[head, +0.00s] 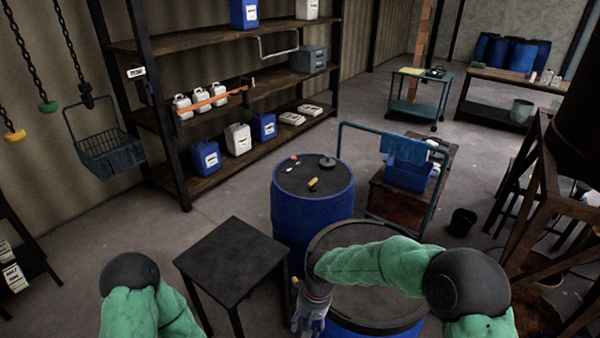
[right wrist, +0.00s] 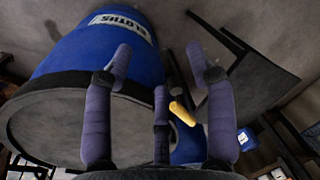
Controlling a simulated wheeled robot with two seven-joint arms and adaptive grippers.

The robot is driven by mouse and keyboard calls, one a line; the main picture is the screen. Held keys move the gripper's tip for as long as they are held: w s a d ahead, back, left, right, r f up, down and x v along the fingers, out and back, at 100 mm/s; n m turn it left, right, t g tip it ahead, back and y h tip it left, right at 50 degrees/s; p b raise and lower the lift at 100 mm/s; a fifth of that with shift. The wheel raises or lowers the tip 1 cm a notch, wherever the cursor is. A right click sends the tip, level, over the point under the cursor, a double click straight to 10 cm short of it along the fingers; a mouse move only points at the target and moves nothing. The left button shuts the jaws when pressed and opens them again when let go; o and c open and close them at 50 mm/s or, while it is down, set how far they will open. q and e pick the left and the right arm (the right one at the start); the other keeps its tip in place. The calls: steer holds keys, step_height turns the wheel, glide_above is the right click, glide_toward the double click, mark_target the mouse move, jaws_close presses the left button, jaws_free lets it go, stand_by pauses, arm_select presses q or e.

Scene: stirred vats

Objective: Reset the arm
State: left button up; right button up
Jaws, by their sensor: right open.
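My right arm (head: 375,265), in a green sleeve, reaches left across the near blue drum (head: 350,325) in the head view. My right gripper (head: 308,325) hangs down at that drum's left side, partly cut off by the frame's bottom edge. In the right wrist view its purple-grey fingers (right wrist: 158,70) are spread and hold nothing. A blue drum (right wrist: 110,62) with a "CLOTHS" label fills the upper left there. My left arm (head: 140,312) shows at the lower left of the head view; its gripper is out of frame.
A dark table (head: 233,262) stands just left of the right gripper. A second blue drum (head: 312,215) behind carries small tools. A cart with a blue bin (head: 407,176) and a black bucket (head: 462,222) stand further right. Open floor lies between shelf and drums.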

steer(key=s+d+f+m+y+b, duration=0.1)
steer(key=s+d+f+m, duration=0.2)
steer(key=s+f, duration=0.5)
steer(key=s+d+f+m+t+y+b, duration=0.1)
steer(key=s+d+f+m, duration=0.2)
steer(key=s+f, duration=0.6)
step_height(320, 180, down, 6)
steer(key=shift+s+d+r+b, duration=0.15)
steer(key=shift+d+r+b, duration=0.15)
steer(key=shift+d, duration=0.7)
